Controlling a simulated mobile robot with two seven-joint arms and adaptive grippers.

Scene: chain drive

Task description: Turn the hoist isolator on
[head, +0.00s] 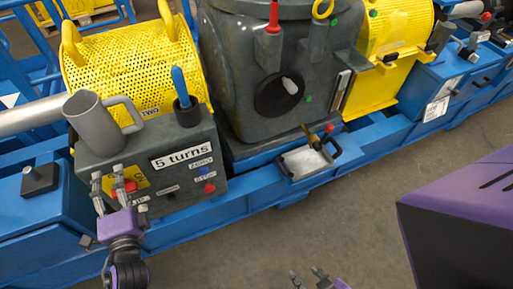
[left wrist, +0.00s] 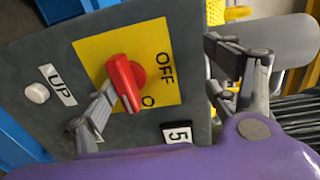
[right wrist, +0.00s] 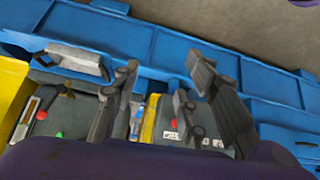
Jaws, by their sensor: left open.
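The isolator is a red rotary knob (left wrist: 126,82) on a yellow plate (left wrist: 92,50) lettered OFF and O. One end of the knob is near the O. The red knob (head: 130,186) also shows in the head view, on the front of the grey control box (head: 105,160). My left gripper (head: 109,184) is open at the box front; in the left wrist view (left wrist: 168,92) one finger is close beside the knob and the other is well to its right. Contact cannot be told. My right gripper (right wrist: 165,88) is open and empty, low at the bottom of the head view (head: 308,277).
A grey mug (head: 93,122) and a blue-handled lever (head: 180,85) are on top of the control box. A white UP button (left wrist: 37,93) is beside the yellow plate. A blue frame (head: 250,195) runs along the machine. The grey floor (head: 230,255) in front is clear.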

